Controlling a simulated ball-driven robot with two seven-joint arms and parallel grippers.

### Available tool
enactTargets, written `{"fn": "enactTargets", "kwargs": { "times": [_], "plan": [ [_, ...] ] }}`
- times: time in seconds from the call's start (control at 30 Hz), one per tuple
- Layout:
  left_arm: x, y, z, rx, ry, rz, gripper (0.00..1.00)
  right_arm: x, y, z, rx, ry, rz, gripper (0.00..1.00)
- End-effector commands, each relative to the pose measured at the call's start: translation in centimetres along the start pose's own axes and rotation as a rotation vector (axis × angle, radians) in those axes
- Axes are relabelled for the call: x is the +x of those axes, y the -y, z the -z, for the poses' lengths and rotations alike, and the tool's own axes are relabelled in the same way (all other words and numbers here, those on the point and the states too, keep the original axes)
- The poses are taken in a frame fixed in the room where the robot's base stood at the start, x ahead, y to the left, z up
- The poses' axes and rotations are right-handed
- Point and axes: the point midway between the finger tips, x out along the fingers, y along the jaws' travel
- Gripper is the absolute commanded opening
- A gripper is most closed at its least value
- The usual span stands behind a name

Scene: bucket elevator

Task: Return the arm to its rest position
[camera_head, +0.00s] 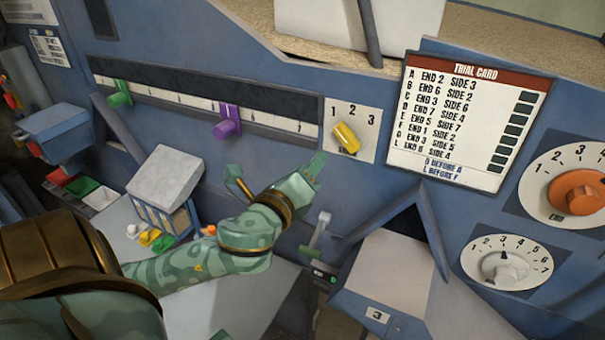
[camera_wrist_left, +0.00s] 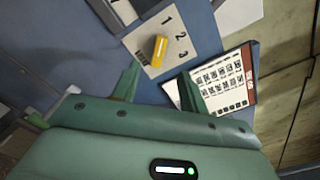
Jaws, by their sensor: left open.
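My left arm comes in from the left in the head view, with patterned green links and bronze bands. It is stretched out over the grey surface toward the blue panel. My left gripper (camera_head: 277,166) is open and empty in front of the panel, below the slider track and the yellow selector. In the left wrist view the two green fingers (camera_wrist_left: 158,78) stand apart with nothing between them. They point toward the yellow selector knob (camera_wrist_left: 159,48) on its 1-2-3 plate, and no contact shows. My right gripper is not in view.
The panel bears a green slider (camera_head: 120,94), a purple slider (camera_head: 227,124), a yellow knob (camera_head: 346,138), a trial card (camera_head: 472,118), an orange dial (camera_head: 576,192) and a white dial (camera_head: 505,267). A small caged box (camera_head: 165,180) and colored pieces lie near my forearm. A grey lever (camera_head: 318,232) stands right of it.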

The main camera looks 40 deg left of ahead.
Motion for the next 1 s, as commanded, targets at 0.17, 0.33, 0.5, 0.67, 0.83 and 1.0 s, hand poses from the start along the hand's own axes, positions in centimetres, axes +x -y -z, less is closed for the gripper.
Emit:
{"fn": "enactTargets", "kwargs": {
  "times": [0.17,0.33,0.5,0.67,0.83,1.0],
  "plan": [
    [-1.6,0.4,-0.4,0.0,0.0,-0.001,0.44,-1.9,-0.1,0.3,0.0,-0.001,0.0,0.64],
    [-1.9,0.2,-0.3,0.001,0.001,0.0,0.44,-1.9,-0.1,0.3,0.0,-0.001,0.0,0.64],
    [-1.9,0.2,-0.2,0.001,0.001,0.0,0.44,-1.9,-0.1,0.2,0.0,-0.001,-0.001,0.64],
    [-1.9,0.2,-0.2,0.001,0.001,0.001,0.44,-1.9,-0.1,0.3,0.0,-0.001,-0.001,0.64],
    [-1.9,-0.1,-0.1,-0.023,-0.002,-0.015,0.44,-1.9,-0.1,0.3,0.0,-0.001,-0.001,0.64],
    [-3.9,-4.8,2.9,-0.366,-0.017,-0.25,0.44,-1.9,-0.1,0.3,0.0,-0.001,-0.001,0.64]
  ]
}}
